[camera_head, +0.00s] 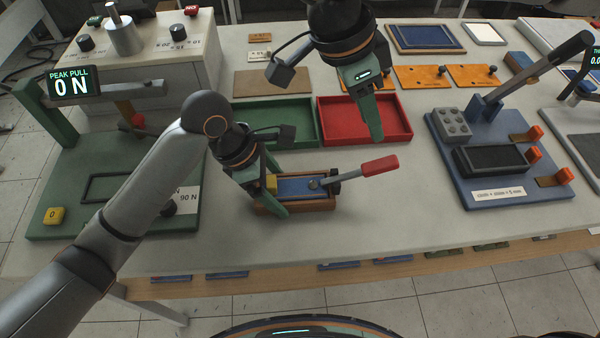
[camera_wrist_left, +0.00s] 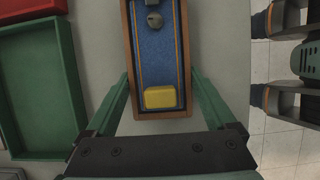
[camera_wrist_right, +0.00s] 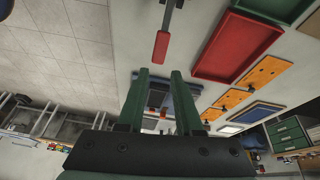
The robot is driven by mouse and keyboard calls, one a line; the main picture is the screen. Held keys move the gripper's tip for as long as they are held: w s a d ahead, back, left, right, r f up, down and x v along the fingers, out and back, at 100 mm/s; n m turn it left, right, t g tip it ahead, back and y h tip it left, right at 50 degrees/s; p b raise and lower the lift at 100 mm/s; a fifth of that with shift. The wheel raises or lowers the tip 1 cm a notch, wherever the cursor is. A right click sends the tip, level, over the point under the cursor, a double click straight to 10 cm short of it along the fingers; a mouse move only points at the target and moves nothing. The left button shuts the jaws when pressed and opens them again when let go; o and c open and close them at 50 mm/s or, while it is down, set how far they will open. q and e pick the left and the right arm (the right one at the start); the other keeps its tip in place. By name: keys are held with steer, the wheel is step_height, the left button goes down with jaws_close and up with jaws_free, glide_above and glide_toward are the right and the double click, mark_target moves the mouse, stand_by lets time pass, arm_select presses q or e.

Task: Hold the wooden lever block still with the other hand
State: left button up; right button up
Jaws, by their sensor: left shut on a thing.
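The wooden lever block (camera_head: 318,205) sits on the table with a blue top, a yellow pad (camera_wrist_left: 160,97) at its left end and a grey lever ending in a red handle (camera_head: 380,166). My left gripper (camera_head: 276,188) is shut on the block's left end, one finger along each long side, as the left wrist view shows. My right gripper (camera_head: 374,138) is above the table, beyond the red handle and apart from it. Its fingers stand apart with nothing between them in the right wrist view. The red handle (camera_wrist_right: 161,47) also shows there.
A green tray (camera_head: 312,140) and a red tray (camera_head: 324,112) lie just behind the block. A blue fixture (camera_head: 450,192) with a long lever stands to the right, and a green pull tester (camera_head: 60,230) to the left.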

mark_target(389, 162)
steer(key=shift+m, duration=0.8)
steer(key=v, duration=0.4)
steer(key=shift+s+a+r, duration=0.1)
steer(key=shift+s+r, duration=0.05)
steer(key=shift+r, duration=0.1)
jaws_close()
steer(key=x, duration=1.3)
steer(key=shift+f, duration=0.25)
steer(key=shift+d+f, duration=0.1)
steer(key=shift+d, duration=0.15)
steer(key=shift+d+f+y, duration=0.8)
steer(key=shift+f+y, duration=0.2)
steer(key=shift+y, duration=0.5)
steer(key=shift+d+f+y, duration=0.2)
steer(key=shift+f+y, duration=0.3)
steer(key=shift+y, duration=0.2)
steer(key=shift+d+f+y, duration=0.2)
steer(key=shift+f+y, duration=0.35)
steer(key=shift+y, duration=0.15)
steer(key=shift+r, duration=0.15)
